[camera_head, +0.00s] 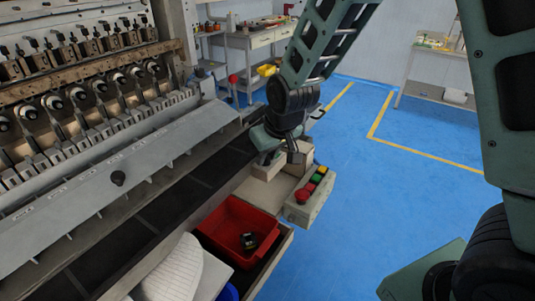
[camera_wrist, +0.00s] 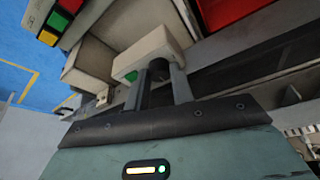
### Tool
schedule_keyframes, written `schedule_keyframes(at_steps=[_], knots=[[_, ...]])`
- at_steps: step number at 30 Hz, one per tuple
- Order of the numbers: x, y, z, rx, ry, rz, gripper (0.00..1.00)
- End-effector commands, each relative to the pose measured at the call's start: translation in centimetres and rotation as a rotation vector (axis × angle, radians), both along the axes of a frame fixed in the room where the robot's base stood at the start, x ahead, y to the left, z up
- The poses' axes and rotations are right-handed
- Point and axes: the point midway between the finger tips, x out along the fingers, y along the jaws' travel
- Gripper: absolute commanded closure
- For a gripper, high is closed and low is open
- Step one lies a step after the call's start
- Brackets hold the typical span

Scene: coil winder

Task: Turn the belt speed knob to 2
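A pale box (camera_wrist: 158,45) with a green patch on its end lies just ahead of my gripper in the wrist view. A dark round knob (camera_wrist: 159,66) on this box sits between the two fingertips of my gripper (camera_wrist: 163,82). The fingers flank the knob closely; I cannot tell whether they touch it. No number or pointer on the knob is readable. In the head view my gripper (camera_head: 296,152) reaches down to the pale box at the machine's end, and the knob is hidden there.
A button box (camera_head: 318,178) with red, green and yellow buttons is just right of my gripper. A red bin (camera_head: 238,230) with a dark item in it lies below. The winding machine (camera_head: 90,90) fills the left. Blue floor is clear on the right.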

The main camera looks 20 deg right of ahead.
Motion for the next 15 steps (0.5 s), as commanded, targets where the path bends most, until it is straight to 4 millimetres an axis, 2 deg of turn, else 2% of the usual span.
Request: schedule_keyframes(at_steps=[8,15], knots=[[0.02,-0.13,-0.04,0.0,0.0,0.017,0.99],[0.1,-0.35,-0.12,0.001,0.0,0.112,0.99]])
